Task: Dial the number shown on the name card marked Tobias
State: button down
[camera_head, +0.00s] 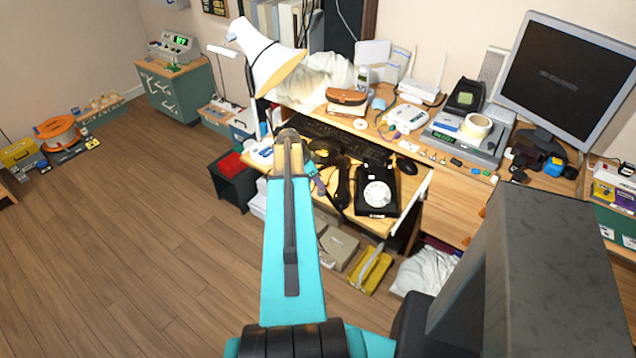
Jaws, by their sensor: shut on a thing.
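A black rotary dial phone (363,205) with a white dial sits on the pull-out shelf of the desk. A long dark shape that looks like its handset (343,188) is just left of the phone, off its body. My gripper (328,156) is at the end of my teal arm, left of and beyond the phone, beside the keyboard. It is shut on what appears to be the upper end of the handset; the arm partly hides the jaws. No card marked Tobias can be made out, and no number is readable.
A keyboard (352,146) and a mouse (406,166) lie behind the phone. A white lamp (272,65) rises at the left. A monitor (565,75) and a scale-like device with a tape roll (475,126) stand at the right. Open floor (130,250) lies left.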

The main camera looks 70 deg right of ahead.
jog(key=shift+f, duration=0.15)
jog(key=c, duration=1.7)
grip_release()
jog(key=shift+b+v, duration=1.45)
jog(key=shift+v, duration=5.5)
